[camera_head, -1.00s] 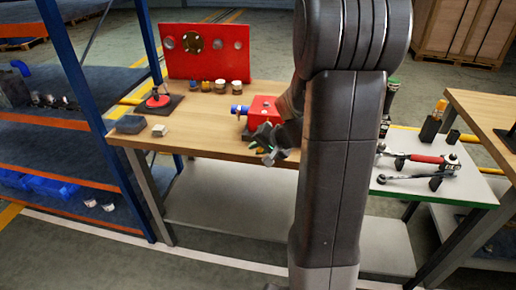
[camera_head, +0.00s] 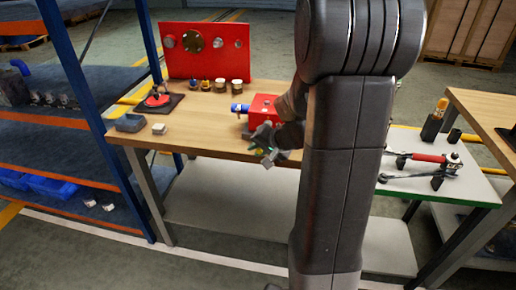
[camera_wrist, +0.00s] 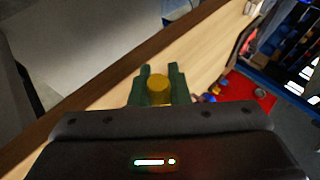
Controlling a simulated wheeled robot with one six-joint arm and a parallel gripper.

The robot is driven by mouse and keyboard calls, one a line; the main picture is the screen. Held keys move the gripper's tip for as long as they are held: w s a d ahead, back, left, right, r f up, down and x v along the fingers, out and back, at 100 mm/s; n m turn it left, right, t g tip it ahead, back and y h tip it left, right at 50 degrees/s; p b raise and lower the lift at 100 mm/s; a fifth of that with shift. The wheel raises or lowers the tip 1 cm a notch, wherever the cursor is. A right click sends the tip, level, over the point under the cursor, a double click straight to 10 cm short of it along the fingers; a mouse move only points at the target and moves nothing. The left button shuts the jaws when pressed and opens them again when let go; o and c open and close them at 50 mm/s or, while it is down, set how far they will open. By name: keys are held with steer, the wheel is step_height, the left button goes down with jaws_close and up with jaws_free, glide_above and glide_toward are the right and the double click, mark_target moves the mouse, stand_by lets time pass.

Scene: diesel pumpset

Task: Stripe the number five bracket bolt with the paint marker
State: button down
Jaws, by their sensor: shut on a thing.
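My gripper (camera_wrist: 159,88) is shut on a yellow cylindrical thing, which I take to be the paint marker (camera_wrist: 160,83); its round yellow end shows between the two green fingers. In the head view my gripper (camera_head: 267,153) is over the front edge of the wooden bench, just in front of a red block (camera_head: 262,107) with a blue cylinder (camera_head: 240,108) at its left. The marker's tip is not visible. I cannot make out the number five bracket bolt in either view; my arm hides part of the bench.
A red panel with holes (camera_head: 206,50) stands at the bench's back, with several small cylinders in front. A black pad (camera_head: 161,103) and a grey block (camera_head: 130,123) lie on the left. A blue-framed shelf is at left. A side table (camera_head: 480,187) holds a red-handled tool (camera_head: 428,157).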

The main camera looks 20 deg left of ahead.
steer(key=shift+s+d+b, duration=0.25)
steer(key=shift+s, duration=0.7)
steer(key=shift+s+d+b, duration=0.25)
steer(key=shift+s, duration=0.7)
